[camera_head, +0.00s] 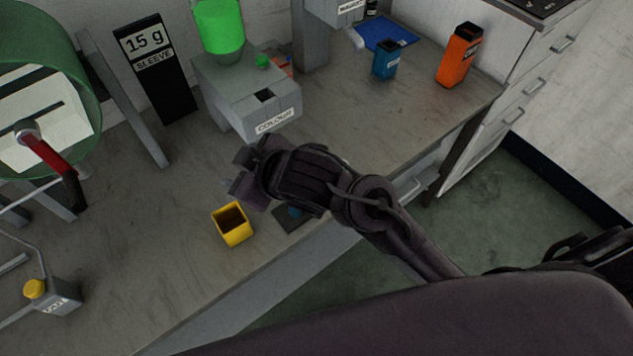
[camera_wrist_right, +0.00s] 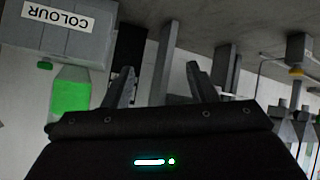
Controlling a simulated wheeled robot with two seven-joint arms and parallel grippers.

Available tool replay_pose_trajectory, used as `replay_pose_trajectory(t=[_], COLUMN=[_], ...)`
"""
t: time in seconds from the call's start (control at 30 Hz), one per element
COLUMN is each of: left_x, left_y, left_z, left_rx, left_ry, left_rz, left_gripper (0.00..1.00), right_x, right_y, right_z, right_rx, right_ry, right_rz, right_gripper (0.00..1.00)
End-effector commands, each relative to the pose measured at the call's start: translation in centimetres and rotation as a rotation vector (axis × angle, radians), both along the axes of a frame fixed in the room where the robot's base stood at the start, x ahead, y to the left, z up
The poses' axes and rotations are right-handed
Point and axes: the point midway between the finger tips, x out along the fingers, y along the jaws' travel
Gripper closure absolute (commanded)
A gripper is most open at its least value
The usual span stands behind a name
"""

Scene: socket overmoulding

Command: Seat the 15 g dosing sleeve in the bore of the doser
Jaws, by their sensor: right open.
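The doser (camera_head: 240,85) is a grey block labelled COLOUR with a green hopper (camera_head: 220,25) and a dark square bore in its top. It shows upside down in the right wrist view (camera_wrist_right: 75,45). My right gripper (camera_head: 240,180) is above the bench, between doser and yellow piece. Its fingers (camera_wrist_right: 162,85) are apart with nothing visibly held. My left gripper is out of view.
A blue piece (camera_head: 385,60) and a taller orange one (camera_head: 460,55) stand at the back right. A dark pad (camera_head: 288,222) with something blue lies partly under my right arm. A green drum (camera_head: 35,50) and a yellow-knobbed box (camera_head: 60,298) are left.

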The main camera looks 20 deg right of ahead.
Motion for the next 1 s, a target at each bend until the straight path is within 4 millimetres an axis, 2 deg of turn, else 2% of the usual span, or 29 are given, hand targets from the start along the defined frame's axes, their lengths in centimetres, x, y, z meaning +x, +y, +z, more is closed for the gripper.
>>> replay_pose_trajectory(t=[0.03,0.1,0.23,0.33,0.43,0.57,0.67,0.7,0.8,0.9,1.0], left_x=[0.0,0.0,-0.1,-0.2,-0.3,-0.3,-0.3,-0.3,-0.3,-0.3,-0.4], left_y=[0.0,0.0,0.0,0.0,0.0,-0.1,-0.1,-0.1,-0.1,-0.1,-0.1], left_z=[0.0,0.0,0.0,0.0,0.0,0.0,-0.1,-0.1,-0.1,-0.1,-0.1], left_rx=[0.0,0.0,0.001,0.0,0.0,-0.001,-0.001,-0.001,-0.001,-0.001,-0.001], left_ry=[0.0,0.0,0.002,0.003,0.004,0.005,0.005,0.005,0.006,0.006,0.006], left_rz=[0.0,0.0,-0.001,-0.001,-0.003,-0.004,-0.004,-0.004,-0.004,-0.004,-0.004], left_gripper=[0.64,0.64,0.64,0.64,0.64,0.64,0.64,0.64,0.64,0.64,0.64], right_x=[0.2,-0.2,-2.2,-4.0,-5.0,-4.6,-2.9,-2.1,-0.3,1.1,1.8], right_y=[2.3,5.6,11.0,13.2,13.0,9.4,4.4,2.1,-3.5,-8.2,-11.4], right_z=[1.2,2.5,3.1,1.6,-1.1,-5.1,-7.2,-7.6,-7.7,-6.9,-6.0], right_rx=[-0.008,-0.02,-0.082,-0.165,-0.28,-0.463,-0.61,-0.664,-0.775,-0.847,-0.886], right_ry=[-0.067,-0.152,-0.281,-0.325,-0.312,-0.212,-0.078,-0.017,0.136,0.263,0.353], right_rz=[0.085,0.221,0.511,0.73,0.921,1.104,1.175,1.184,1.172,1.128,1.085], right_gripper=[0.48,0.48,0.48,0.48,0.48,0.48,0.48,0.48,0.48,0.48,0.48])
